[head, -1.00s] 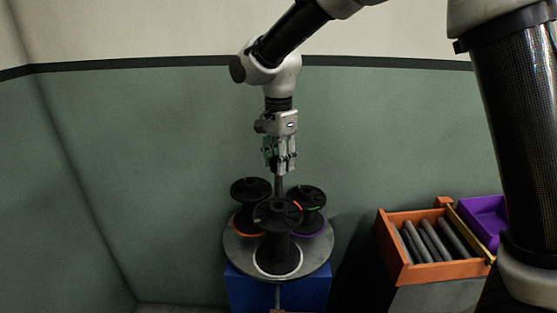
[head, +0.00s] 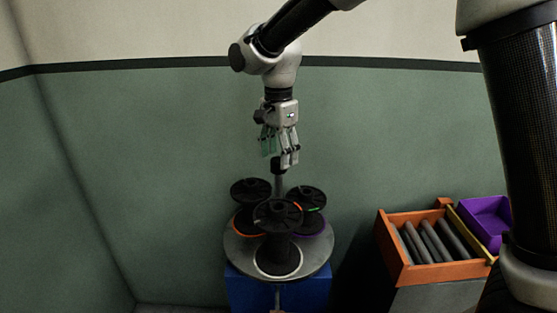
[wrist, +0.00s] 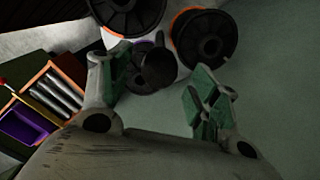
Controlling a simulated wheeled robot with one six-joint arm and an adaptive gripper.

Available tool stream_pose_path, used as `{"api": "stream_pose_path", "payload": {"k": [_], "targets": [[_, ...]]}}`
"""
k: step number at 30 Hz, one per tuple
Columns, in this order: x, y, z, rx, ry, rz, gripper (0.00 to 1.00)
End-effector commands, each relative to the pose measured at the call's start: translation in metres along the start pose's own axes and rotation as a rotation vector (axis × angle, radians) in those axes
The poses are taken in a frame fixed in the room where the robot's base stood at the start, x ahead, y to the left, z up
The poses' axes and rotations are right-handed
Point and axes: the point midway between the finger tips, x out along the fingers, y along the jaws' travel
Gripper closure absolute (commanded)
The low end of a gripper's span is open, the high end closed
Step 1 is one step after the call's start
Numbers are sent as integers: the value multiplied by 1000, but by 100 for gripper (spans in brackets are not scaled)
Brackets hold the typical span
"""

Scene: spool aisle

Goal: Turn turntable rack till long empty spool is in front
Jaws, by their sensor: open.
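The turntable rack is a round grey disc (head: 238,256) with a central post topped by a dark knob (head: 278,165). Three black spools stand on it: the front one (head: 277,212) over a white ring, the left one (head: 250,188) over an orange ring, the right one (head: 307,197) over a purple ring. The front core looks bare; I cannot tell which spool is the long empty one. My gripper (head: 280,156) is open, pointing down at the knob. In the wrist view the knob (wrist: 158,68) shows beyond and between the spread green-padded fingers (wrist: 160,92).
The disc sits on a blue base (head: 250,289). To the right are an orange crate (head: 398,266) holding several grey rods and a purple bin (head: 482,213). A green wall stands behind the rack. The floor left of the rack looks clear.

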Motion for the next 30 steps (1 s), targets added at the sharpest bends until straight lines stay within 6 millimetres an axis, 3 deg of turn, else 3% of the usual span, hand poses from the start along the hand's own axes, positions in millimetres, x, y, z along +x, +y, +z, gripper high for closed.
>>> {"api": "stream_pose_path", "payload": {"k": [6,12,18,26,30], "targets": [[-51,-1,0,0,0,-4,38],[-85,-1,0,0,0,-2,38],[-97,0,0,0,0,0,38],[-97,0,0,-2,0,0,38],[-97,-1,0,-92,0,-5,38]]}}
